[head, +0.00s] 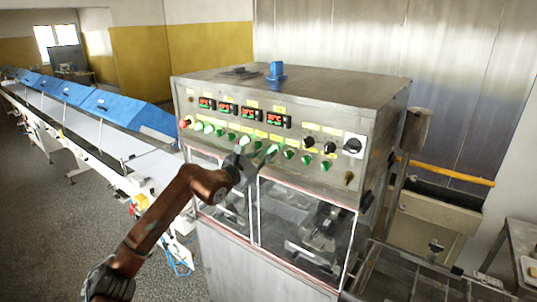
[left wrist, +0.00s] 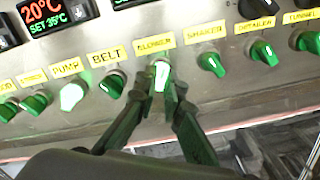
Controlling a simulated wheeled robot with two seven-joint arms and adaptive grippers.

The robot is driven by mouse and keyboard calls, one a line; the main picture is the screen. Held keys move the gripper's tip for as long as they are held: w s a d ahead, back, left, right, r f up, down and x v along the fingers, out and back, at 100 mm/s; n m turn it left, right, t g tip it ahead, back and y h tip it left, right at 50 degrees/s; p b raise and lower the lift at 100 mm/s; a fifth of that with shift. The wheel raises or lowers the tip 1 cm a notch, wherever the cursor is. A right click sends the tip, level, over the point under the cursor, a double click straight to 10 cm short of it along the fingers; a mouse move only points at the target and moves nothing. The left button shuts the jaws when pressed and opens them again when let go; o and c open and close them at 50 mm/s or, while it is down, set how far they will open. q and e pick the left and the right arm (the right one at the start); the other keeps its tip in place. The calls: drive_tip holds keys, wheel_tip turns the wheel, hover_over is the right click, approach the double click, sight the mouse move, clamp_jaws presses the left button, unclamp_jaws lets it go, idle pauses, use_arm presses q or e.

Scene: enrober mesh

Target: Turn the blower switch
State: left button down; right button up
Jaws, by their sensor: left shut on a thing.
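The blower switch (left wrist: 161,76) is a green knob under the yellow BLOWER label (left wrist: 155,43) in the left wrist view. It looks bright and lit and points roughly upright. My left gripper (left wrist: 160,98) is shut on it, fingertips on either side of its lower part. In the head view my left gripper (head: 258,160) reaches the control panel (head: 310,170) from the lower left and covers part of the knob row. I cannot make out the blower switch itself there. My right gripper is not in view.
The belt switch (left wrist: 112,86) and the shaker switch (left wrist: 211,64) flank the blower switch closely. The pump switch (left wrist: 72,96) is also bright. Black knobs and red displays sit above the row. Glass doors (head: 305,225) lie below the panel. A conveyor (head: 90,125) runs at the left.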

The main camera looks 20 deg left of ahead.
use_arm(q)
drive_tip(key=shift+d+n+b, duration=0.1)
drive_tip(key=shift+n+b, duration=3.65)
drive_tip(key=shift+n, duration=2.05)
drive_tip(key=c, duration=2)
unclamp_jaws()
drive_tip(key=shift+c, duration=0.2)
drive_tip(key=shift+s, duration=0.1)
drive_tip(key=v, duration=1.2)
